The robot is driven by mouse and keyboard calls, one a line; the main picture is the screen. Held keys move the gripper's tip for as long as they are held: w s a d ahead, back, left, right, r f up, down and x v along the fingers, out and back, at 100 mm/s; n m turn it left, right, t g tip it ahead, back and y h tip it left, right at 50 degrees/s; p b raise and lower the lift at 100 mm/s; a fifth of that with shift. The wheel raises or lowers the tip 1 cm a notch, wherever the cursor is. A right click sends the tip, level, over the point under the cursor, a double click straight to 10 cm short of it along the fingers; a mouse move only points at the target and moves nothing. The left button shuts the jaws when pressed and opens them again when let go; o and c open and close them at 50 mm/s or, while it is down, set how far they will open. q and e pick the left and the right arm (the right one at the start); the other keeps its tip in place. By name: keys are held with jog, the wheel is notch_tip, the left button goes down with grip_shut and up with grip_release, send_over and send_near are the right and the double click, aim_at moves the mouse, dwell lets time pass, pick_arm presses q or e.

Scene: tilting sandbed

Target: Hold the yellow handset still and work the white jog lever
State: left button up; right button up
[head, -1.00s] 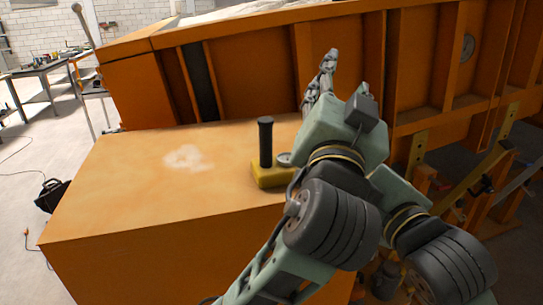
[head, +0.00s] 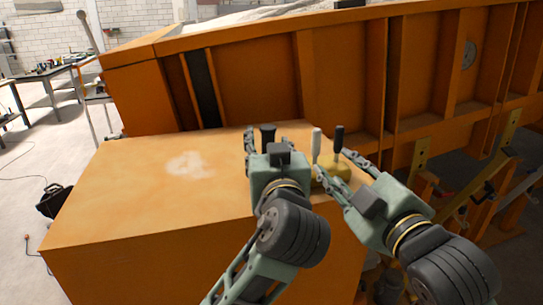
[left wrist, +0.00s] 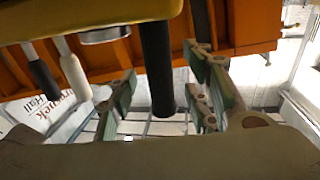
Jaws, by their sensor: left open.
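The yellow handset (head: 341,170) sits on the orange box top, partly hidden by my grippers. Its black upright grip (head: 268,131) is at the left. The white jog lever (head: 316,138) and a black lever (head: 339,137) stand upright further right. My left gripper (head: 263,142) is open, its fingers on both sides of the black grip. The left wrist view shows this grip (left wrist: 157,72) between the spread fingers, with the white lever (left wrist: 75,76) off to the left. My right gripper (head: 333,164) is open beside the levers; its fingertips look spread, contact unclear.
The orange box top (head: 130,190) is clear to the left, apart from a pale smudge. The ribbed orange sandbed wall (head: 345,80) rises close behind the handset. Yellow brackets (head: 421,155) stand at the right.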

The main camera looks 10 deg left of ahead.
pick_arm(q)
jog(key=shift+w+a, duration=0.15)
jog(key=shift+w, duration=0.3)
grip_shut()
dwell(0.3)
